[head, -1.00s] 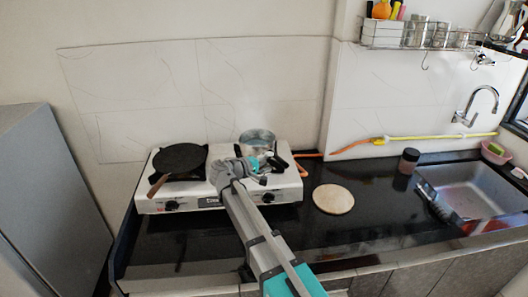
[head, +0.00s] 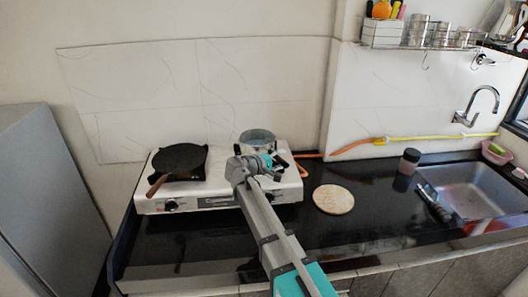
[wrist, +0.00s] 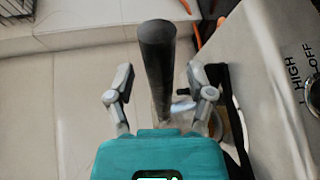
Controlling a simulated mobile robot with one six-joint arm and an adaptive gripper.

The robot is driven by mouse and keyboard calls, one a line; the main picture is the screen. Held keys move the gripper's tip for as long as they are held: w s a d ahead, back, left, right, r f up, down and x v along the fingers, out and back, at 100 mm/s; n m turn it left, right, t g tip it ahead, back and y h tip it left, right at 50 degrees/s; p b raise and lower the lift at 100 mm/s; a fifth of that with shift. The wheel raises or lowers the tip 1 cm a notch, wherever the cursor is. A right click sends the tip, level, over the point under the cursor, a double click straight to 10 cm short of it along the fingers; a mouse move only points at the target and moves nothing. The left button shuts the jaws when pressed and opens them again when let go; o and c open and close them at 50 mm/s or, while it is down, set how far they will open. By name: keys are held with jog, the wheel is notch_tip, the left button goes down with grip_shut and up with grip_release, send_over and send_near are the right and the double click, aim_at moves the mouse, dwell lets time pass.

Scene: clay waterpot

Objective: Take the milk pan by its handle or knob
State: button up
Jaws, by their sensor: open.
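The milk pan (head: 257,136) is a small metal pan on the right burner of the white stove. Its black handle (wrist: 158,60) shows in the wrist view as a dark bar along the middle, between the two fingers. My gripper (wrist: 160,97) is open, with one finger on each side of the handle and a visible gap to each. In the head view, my gripper (head: 272,163) is just in front of the pan and covers its lower part. I cannot tell how deep the handle sits between the fingers.
A black flat pan (head: 180,160) with a brown handle sits on the left burner of the stove (head: 150,204). A round pale board (head: 333,199) lies on the dark counter to the right. A dark jar (head: 410,160) stands beside the sink (head: 465,187).

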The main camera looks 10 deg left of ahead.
dwell(0.4)
grip_shut()
